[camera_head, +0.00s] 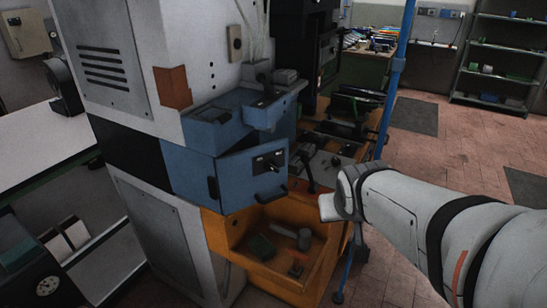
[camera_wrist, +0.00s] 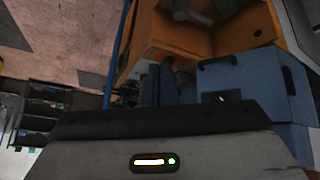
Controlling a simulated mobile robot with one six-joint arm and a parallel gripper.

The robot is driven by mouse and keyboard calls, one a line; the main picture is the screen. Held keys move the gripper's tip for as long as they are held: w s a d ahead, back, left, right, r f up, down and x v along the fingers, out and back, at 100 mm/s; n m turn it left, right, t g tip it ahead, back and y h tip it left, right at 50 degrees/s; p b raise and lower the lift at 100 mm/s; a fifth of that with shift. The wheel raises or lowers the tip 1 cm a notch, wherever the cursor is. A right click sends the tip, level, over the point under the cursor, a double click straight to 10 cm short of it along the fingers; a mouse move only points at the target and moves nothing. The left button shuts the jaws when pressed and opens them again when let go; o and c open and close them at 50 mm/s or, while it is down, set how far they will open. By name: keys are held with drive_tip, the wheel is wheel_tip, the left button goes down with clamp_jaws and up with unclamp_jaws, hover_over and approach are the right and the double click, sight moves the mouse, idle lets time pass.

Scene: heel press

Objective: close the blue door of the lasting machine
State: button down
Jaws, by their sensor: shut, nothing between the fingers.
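The blue door (camera_head: 237,180) of the lasting machine is on the blue housing at the machine's middle. It carries a black latch plate and a dark handle, and its panel stands out at an angle, seemingly ajar. My gripper (camera_head: 327,207) is right of the door, apart from it, above the orange drawer's right side. In the wrist view my gripper's fingers (camera_wrist: 158,86) are dark and close together, shut with nothing between them.
An orange drawer (camera_head: 214,232) with loose parts in it sits open below the door. A blue post (camera_head: 388,105) stands behind my arm. A cluttered bench (camera_head: 328,140) is right of the machine. The tiled floor (camera_head: 455,150) at the right is mostly free.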

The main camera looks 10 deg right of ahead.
drive_tip(key=w+d+f+t+b, duration=0.3)
drive_tip(key=w+f+b, duration=0.1)
drive_tip(key=w, duration=0.4)
drive_tip(key=n+t+y+b, duration=0.5)
drive_tip(key=t+y+b, duration=0.2)
drive_tip(key=y+b, duration=0.3)
approach(287, 170)
drive_tip(key=shift+h, duration=0.6)
drive_tip(key=x, duration=0.4)
drive_tip(key=b+x, duration=0.1)
drive_tip(key=x, duration=0.2)
drive_tip(key=shift+s+a+r, duration=0.15)
drive_tip(key=shift+a+r, duration=0.1)
drive_tip(key=shift+r, duration=0.05)
